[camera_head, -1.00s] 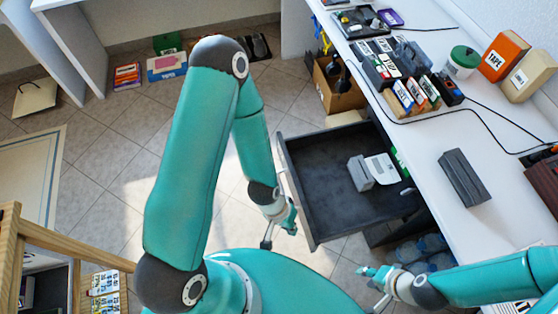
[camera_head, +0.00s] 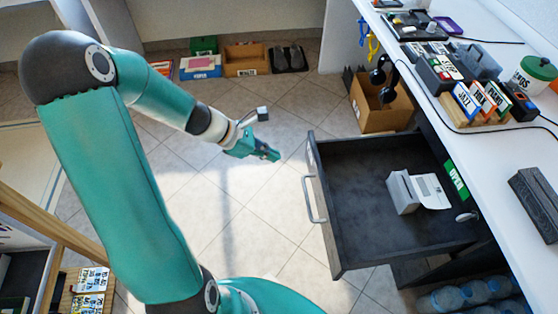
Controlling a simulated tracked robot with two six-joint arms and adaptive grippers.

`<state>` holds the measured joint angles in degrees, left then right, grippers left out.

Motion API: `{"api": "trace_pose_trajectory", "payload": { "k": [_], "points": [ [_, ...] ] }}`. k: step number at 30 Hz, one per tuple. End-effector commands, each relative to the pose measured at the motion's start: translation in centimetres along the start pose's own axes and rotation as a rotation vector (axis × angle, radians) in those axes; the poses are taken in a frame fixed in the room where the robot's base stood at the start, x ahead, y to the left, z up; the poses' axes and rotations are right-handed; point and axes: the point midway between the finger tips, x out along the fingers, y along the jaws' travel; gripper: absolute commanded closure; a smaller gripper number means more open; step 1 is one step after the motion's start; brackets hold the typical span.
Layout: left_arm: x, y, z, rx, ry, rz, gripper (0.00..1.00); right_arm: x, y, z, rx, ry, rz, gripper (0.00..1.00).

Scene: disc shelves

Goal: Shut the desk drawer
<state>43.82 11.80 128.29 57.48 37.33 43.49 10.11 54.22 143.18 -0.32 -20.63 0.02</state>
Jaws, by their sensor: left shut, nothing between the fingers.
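The desk drawer (camera_head: 362,230) is dark grey and pulled well out from under the white desk (camera_head: 462,160). Its front panel faces left and carries a silver bar handle (camera_head: 312,198). A small light-grey device (camera_head: 402,191) with a white sheet lies inside. My left gripper (camera_head: 272,155) is shut and empty. It hangs over the floor to the left of the drawer front, apart from the handle. My right gripper is not in view.
A green OPEN sign (camera_head: 456,180) shows at the drawer's far right side. A cardboard box (camera_head: 380,105) stands on the floor behind the drawer. Bottles (camera_head: 470,292) lie beneath the desk. Tiled floor left of the drawer front is free.

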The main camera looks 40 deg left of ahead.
Motion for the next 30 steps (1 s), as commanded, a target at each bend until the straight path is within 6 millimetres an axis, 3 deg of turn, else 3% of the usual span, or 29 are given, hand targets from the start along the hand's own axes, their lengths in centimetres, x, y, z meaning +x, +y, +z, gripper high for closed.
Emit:
{"api": "trace_pose_trajectory", "payload": {
  "k": [13,19,30],
  "points": [
    [9.2,-0.3,-0.3,0.005,0.003,-0.009,1.00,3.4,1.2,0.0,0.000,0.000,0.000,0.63],
    [10.6,-0.2,2.1,0.008,0.003,-0.006,1.00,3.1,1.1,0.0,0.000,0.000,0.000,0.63],
    [11.3,-0.2,2.8,0.005,0.003,-0.004,1.00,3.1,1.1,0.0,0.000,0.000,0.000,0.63]
  ]
}}
